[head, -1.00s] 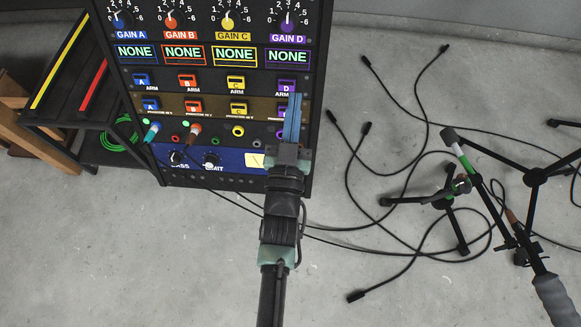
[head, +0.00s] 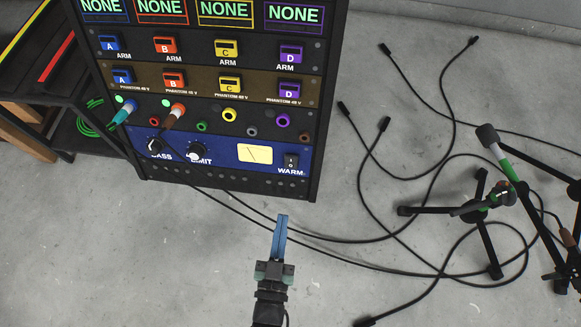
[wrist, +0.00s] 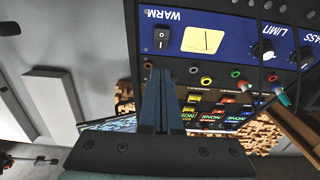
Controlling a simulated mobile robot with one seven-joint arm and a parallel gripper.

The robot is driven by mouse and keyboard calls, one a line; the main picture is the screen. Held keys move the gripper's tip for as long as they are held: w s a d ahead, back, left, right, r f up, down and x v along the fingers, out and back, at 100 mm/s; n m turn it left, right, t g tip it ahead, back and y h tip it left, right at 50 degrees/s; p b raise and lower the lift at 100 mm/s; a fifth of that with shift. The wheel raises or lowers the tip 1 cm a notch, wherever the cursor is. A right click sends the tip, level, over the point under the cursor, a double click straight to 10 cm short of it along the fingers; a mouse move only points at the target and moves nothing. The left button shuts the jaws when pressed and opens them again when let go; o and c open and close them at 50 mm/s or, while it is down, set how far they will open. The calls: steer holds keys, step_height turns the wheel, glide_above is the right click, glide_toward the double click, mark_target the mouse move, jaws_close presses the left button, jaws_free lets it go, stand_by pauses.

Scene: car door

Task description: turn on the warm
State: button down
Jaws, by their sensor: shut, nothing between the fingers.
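The WARM switch (head: 291,161) is a small black rocker marked with I and O, at the right end of the blue panel (head: 220,165) low on the rack. It also shows in the wrist view (wrist: 162,38), upside down, beside the cream meter. Which side of the rocker is pressed in is too small to tell. My gripper (head: 281,220) is shut and empty, with its blue fingers together. In the head view it is below and in front of the rack, apart from the switch. In the wrist view the fingertips (wrist: 157,72) appear just below the switch.
The blue panel also carries the BASS knob (head: 154,146), the LIMIT knob (head: 196,151) and a cream meter (head: 255,154). Mic stands (head: 485,208) stand at right. A black shelf (head: 60,90) is at left.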

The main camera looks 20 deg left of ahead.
mark_target(292, 159)
steer(key=b+x, duration=0.6)
steer(key=x, duration=0.7)
steer(key=shift+w+a+f+b, duration=0.1)
steer(key=shift+w+f+b, duration=0.1)
steer(key=shift+b, duration=0.1)
steer(key=shift+w+a+r, duration=0.1)
steer(key=shift+w+r, duration=0.05)
steer(key=shift+w, duration=0.15)
steer(key=shift+r, duration=0.1)
